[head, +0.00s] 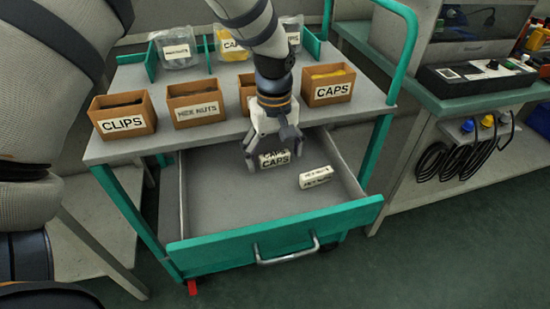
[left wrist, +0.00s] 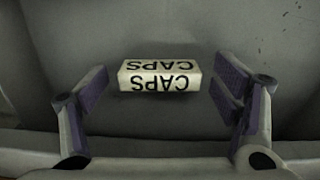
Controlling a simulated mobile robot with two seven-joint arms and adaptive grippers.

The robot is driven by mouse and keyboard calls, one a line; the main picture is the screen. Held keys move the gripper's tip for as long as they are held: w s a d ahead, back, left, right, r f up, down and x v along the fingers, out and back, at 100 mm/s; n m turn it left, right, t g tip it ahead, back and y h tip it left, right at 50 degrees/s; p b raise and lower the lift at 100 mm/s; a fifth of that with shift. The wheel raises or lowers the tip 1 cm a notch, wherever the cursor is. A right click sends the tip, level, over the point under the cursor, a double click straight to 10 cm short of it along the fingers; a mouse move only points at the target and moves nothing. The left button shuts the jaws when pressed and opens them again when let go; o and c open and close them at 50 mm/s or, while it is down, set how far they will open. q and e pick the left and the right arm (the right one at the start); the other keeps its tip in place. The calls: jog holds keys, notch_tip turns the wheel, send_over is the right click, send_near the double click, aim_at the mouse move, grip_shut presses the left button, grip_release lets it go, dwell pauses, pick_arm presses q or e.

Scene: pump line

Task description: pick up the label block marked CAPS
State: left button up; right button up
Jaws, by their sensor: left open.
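The CAPS label block (head: 275,159) is a small white block with black lettering, lying in the open drawer (head: 230,206) of the cart. In the left wrist view the CAPS block (left wrist: 160,76) shows upside down, between and slightly ahead of the two fingers. My left gripper (head: 270,163) reaches down into the drawer over the block. It is open, and its fingers (left wrist: 160,100) stand apart on either side with a gap to the block at each side. A second white label block marked HEX NUTS (head: 316,177) lies to the right in the drawer.
Cardboard bins marked CLIPS (head: 123,125), HEX NUTS (head: 197,111) and CAPS (head: 328,91) stand on the cart top, with another bin partly hidden by my arm. Clear bags stand behind. The drawer's green front (head: 282,232) and walls surround the blocks. A workbench (head: 440,100) is at right.

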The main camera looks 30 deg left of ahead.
pick_arm(q)
jog(key=shift+r, duration=0.1)
jog(key=c, duration=1)
